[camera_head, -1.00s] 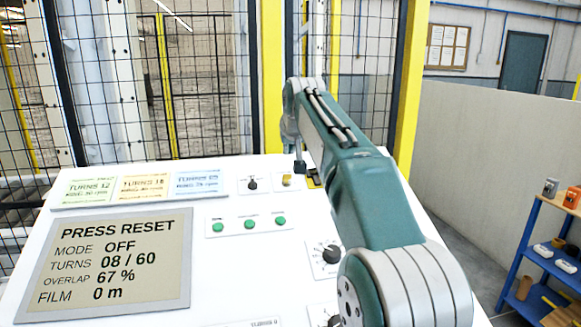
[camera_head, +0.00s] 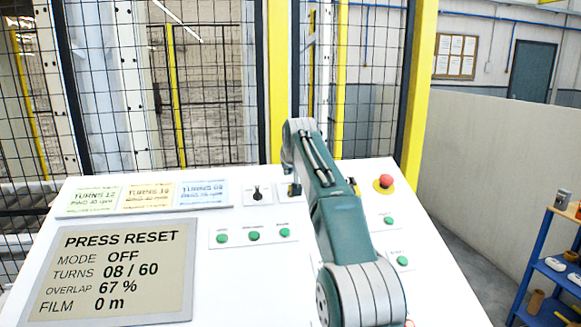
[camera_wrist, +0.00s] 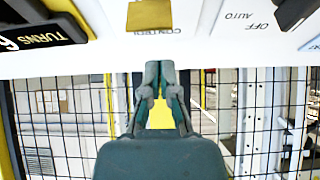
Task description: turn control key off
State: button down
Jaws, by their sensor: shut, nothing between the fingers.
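The control key is a yellow block (camera_wrist: 150,14) at the top of the wrist view, on the white panel above a label reading CONTROL upside down. Which way it is turned I cannot tell. The screen (camera_head: 115,270) on the panel reads PRESS RESET, MODE OFF, TURNS 08 / 60.
Left of the gripper is a black selector switch (camera_head: 257,192); OFF and AUTO show near a black knob (camera_wrist: 296,12) in the wrist view. Green buttons (camera_head: 253,236) sit in front. A red emergency button (camera_head: 385,181) is to the right. A mesh fence (camera_head: 210,100) stands behind.

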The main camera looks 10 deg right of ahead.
jog(key=shift+w+a+f, duration=0.15)
jog(key=shift+a, duration=0.05)
jog(key=shift+s+a, duration=0.3)
jog(key=shift+s, duration=0.05)
jog(key=shift+s+d+f, duration=0.35)
jog(key=shift+s+f, duration=0.1)
jog(key=shift+s, duration=0.3)
jog(key=shift+s+f, duration=0.2)
jog(key=shift+s, duration=0.3)
jog(key=shift+s+a+f, duration=0.15)
jog(key=shift+s+a, duration=0.05)
jog(key=shift+s, duration=0.05)
